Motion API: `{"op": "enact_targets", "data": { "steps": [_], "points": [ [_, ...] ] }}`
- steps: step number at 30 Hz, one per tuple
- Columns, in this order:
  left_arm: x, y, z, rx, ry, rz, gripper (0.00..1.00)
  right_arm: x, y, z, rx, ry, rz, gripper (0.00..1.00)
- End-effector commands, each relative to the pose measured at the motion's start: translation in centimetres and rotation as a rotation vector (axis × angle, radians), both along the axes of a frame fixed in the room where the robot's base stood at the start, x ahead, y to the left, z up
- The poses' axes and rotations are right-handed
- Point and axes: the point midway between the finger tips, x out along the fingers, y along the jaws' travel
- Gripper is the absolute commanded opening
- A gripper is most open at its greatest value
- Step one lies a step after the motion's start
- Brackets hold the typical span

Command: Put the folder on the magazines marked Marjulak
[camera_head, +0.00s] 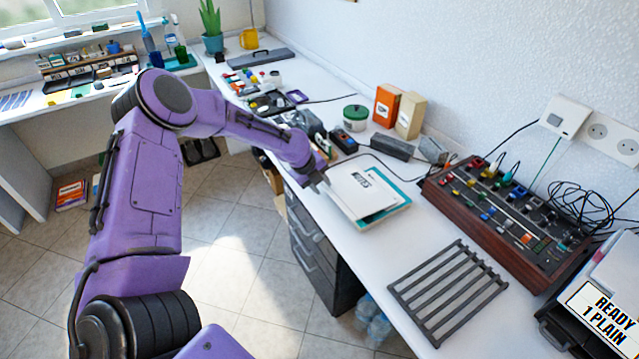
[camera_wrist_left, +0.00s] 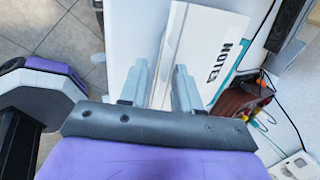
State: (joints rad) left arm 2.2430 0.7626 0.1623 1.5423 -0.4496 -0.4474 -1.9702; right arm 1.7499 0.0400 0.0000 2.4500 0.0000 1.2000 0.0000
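A white folder (camera_head: 350,195) with dark lettering lies on the desk, over a teal-edged flat item (camera_head: 398,207). My left gripper (camera_head: 318,184) is at the folder's near left edge. In the wrist view its two fingers (camera_wrist_left: 160,80) stand apart, one on each side of the folder's spine edge; I cannot tell whether they press on it. No name "Marjulak" is readable. My right gripper is out of view.
A black rack (camera_head: 447,290) lies in front of the mixer-like console (camera_head: 505,215). Orange (camera_head: 386,105) and tan (camera_head: 410,116) boxes and a green-lidded jar (camera_head: 355,118) stand behind the folder. Tools and small parts crowd the desk farther left. A drawer unit (camera_head: 318,260) stands below.

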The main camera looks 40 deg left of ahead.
Motion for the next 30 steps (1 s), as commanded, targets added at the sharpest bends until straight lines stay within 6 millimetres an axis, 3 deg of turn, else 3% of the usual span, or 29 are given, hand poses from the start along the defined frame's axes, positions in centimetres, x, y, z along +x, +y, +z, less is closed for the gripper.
{"op": "enact_targets", "data": {
  "steps": [8,21,30],
  "points": [
    [-0.1,0.1,0.9,0.000,-0.002,0.000,0.32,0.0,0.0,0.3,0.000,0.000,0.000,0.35],
    [-4.0,1.7,9.6,0.000,-0.004,0.000,0.32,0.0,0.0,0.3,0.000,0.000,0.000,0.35],
    [-4.9,1.9,11.0,-0.003,0.002,0.005,0.32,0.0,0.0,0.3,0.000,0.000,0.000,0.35]
  ]
}}
